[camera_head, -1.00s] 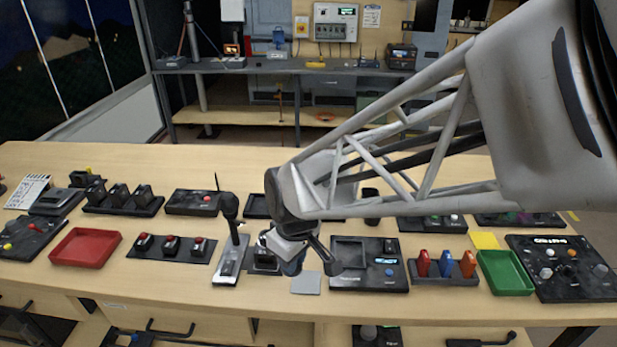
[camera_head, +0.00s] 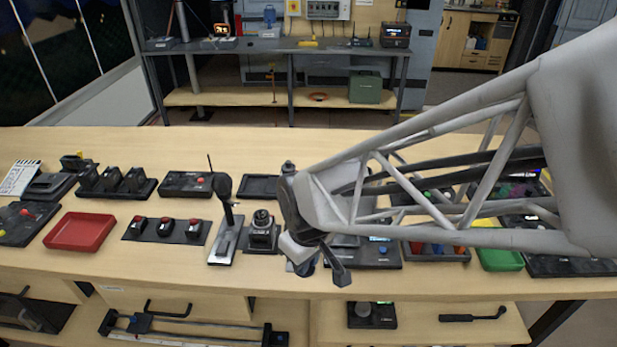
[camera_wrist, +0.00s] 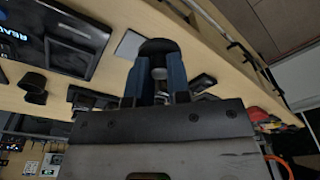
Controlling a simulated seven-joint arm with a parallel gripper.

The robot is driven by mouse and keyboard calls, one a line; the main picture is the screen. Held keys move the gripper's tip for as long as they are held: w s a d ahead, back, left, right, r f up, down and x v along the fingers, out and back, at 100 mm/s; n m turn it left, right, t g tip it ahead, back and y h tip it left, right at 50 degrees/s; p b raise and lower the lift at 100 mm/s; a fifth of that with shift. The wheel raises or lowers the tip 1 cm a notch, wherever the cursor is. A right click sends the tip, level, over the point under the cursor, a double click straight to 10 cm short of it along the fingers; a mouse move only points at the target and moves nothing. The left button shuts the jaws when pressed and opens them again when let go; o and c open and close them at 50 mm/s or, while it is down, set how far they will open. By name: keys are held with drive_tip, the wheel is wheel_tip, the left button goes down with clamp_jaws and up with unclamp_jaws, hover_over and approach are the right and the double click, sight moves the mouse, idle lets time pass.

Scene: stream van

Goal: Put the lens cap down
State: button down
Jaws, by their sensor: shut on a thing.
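My gripper (camera_head: 305,264) is low over the front part of the bench, just right of a small camera-like device (camera_head: 262,230) with its round top bare. In the wrist view my gripper (camera_wrist: 157,80) has its two blue fingers closed on a dark rounded piece (camera_wrist: 158,46), which looks like the lens cap. A pale square pad (camera_wrist: 130,43) lies beside the fingertips in the wrist view. I cannot tell whether the cap touches anything below.
A lever on a pale plate (camera_head: 226,240) stands left of the device. A red tray (camera_head: 80,231) and red-button panel (camera_head: 166,230) lie farther left. A dark panel (camera_head: 375,256) is close right, with a green tray (camera_head: 498,258) beyond. The bench's front edge is near.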

drive_tip(key=s+d+f+m, duration=0.2)
drive_tip(key=s+d+f, duration=0.2)
drive_tip(key=s+d, duration=0.1)
drive_tip(key=shift+s+d+m, duration=0.15)
drive_tip(key=shift+s+m, duration=0.1)
drive_tip(key=shift+m, duration=0.15)
drive_tip(key=shift+w+a+f, duration=0.25)
drive_tip(key=shift+w+a, duration=0.85)
drive_tip(key=shift+w, duration=1.35)
drive_tip(key=shift+w+a+f, duration=0.25)
drive_tip(key=shift+w+a, duration=0.9)
drive_tip(key=shift+w, duration=1.25)
drive_tip(key=shift+w+a+f, duration=0.25)
drive_tip(key=shift+w+a, duration=0.85)
drive_tip(key=shift+w, duration=1.35)
drive_tip(key=shift+f, duration=1.75)
drive_tip(key=shift+f, duration=0.1)
drive_tip(key=c, duration=1.1)
unclamp_jaws()
